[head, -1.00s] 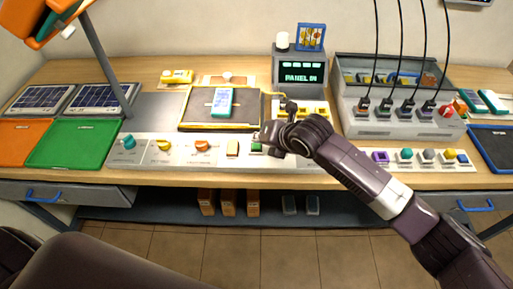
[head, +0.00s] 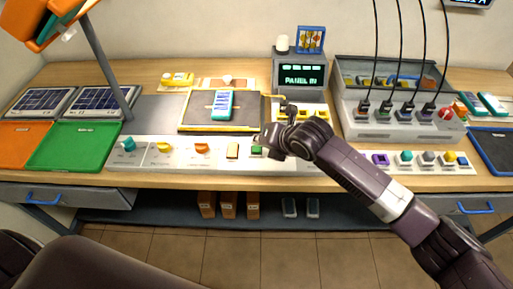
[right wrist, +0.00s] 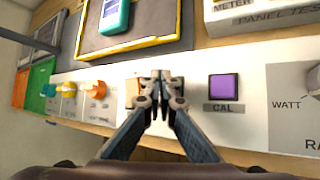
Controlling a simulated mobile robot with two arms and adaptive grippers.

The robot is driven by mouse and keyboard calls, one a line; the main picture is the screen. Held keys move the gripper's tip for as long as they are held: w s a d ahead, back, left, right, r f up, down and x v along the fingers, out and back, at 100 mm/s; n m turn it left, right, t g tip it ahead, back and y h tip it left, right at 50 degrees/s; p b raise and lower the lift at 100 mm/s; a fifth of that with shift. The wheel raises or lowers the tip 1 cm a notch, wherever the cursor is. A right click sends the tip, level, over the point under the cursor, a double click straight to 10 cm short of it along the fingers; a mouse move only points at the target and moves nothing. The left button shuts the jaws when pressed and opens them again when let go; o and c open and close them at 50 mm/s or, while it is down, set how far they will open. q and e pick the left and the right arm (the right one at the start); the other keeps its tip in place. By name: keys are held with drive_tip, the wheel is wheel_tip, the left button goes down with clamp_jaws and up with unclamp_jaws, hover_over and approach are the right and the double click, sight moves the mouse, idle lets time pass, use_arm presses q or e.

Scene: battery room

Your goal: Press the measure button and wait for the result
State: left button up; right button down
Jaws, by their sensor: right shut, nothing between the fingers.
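My right gripper (head: 264,143) is shut and empty, low over the front control strip (head: 185,168). A green button (head: 257,150) shows just beside its fingertips; whether they touch it I cannot tell. A tan button (head: 232,151) is to its left. In the right wrist view the shut fingertips (right wrist: 160,76) are between a partly hidden orange-tan button (right wrist: 130,91) and a purple button marked CAL (right wrist: 222,88); the green button is hidden there. No measure label is readable. The display (head: 302,74) reads "PANEL IN". My left gripper is not in view.
A teal handheld device (head: 222,104) lies on the yellow-edged panel (head: 190,116) behind the strip. Orange and teal knobs are left of the buttons. A grey box with several cabled plugs (head: 400,128) stands at right.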

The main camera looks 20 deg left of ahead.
sight(258, 150)
drive_tip(key=shift+f, duration=0.15)
drive_tip(key=shift+f, duration=0.25)
drive_tip(key=shift+f+b, duration=0.35)
drive_tip(key=shift+f, duration=0.1)
idle(0.7)
idle(0.4)
drive_tip(key=shift+r+p, duration=0.75)
drive_tip(key=shift+r, duration=0.05)
wheel_tip(258, 150, up, 5)
drive_tip(key=p, duration=0.4)
drive_tip(key=shift+r, duration=0.1)
